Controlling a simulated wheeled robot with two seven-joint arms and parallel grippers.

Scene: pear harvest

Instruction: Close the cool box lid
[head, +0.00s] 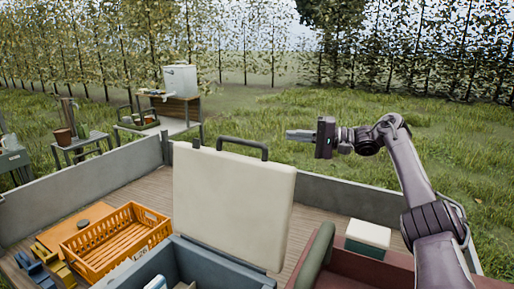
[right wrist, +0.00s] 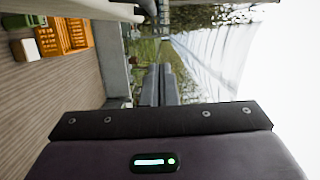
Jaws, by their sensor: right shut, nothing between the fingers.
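The cool box (head: 212,264) stands at the bottom centre of the head view, with a blue-grey body cut off by the lower edge. Its cream lid (head: 233,200) is open and stands up, leaning slightly, with a dark handle (head: 243,147) on its top edge. The inside is only partly visible. My right gripper (head: 288,135) is shut and empty. It is level with the lid's top and just right of the handle in the picture, apart from it. In the right wrist view its fingers (right wrist: 160,72) lie together with nothing between them. My left gripper is not in view.
An orange crate (head: 112,239) sits on the plank floor left of the cool box. A small green box with a white lid (head: 368,235) stands at the right. Low grey walls (head: 90,193) edge the platform. Tables and grass lie beyond. The air around my right gripper is clear.

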